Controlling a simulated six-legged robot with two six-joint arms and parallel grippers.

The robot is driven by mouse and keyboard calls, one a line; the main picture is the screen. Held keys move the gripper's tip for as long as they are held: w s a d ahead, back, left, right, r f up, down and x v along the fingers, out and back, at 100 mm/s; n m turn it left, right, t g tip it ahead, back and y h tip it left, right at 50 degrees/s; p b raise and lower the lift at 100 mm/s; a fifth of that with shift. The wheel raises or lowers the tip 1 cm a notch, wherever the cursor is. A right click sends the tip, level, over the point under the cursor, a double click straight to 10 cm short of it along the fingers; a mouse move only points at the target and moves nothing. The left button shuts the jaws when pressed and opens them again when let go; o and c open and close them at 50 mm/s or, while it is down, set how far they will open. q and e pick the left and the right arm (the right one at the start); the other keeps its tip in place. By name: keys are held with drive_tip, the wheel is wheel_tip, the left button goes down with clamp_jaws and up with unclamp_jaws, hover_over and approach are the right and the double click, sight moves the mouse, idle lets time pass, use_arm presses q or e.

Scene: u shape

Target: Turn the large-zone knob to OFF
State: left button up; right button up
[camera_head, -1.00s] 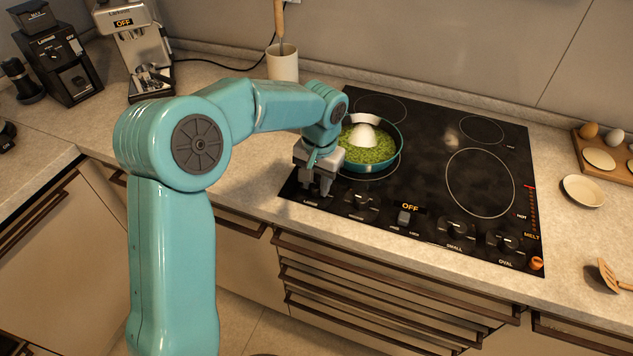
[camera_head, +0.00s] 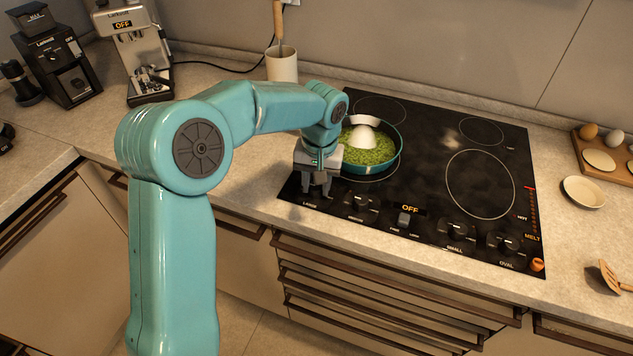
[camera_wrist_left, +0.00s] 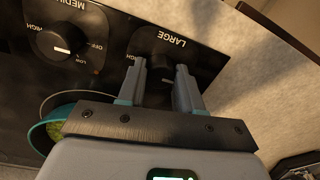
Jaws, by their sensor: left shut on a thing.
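The large-zone knob (camera_wrist_left: 159,72) is at the left end of the black cooktop's front control row, beside the "LARGE" label in the wrist view. My left gripper (camera_head: 315,192) points down over it in the head view. In the wrist view the two fingers (camera_wrist_left: 162,82) stand on either side of the knob and are shut on it. The fingers and palm hide most of the knob, so its pointer setting cannot be read. The "OFF" display (camera_head: 410,209) lies further right on the panel. My right gripper is not in view.
A teal pan (camera_head: 371,147) of green food with a white mound stands close behind my gripper. The medium knob (camera_wrist_left: 62,43) is beside the large one. More knobs (camera_head: 457,229) run rightward. A white utensil holder (camera_head: 282,64) stands behind the arm. Counter in front is clear.

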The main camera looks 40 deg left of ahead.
sight(320, 188)
use_arm(q)
drive_tip(key=shift+w+r, duration=0.1)
drive_tip(key=shift+r, duration=0.05)
drive_tip(key=o, duration=1)
drive_tip(key=shift+o, duration=0.2)
wheel_tip(320, 188, up, 16)
drive_tip(key=p, duration=0.2)
drive_tip(key=shift+d, duration=0.4)
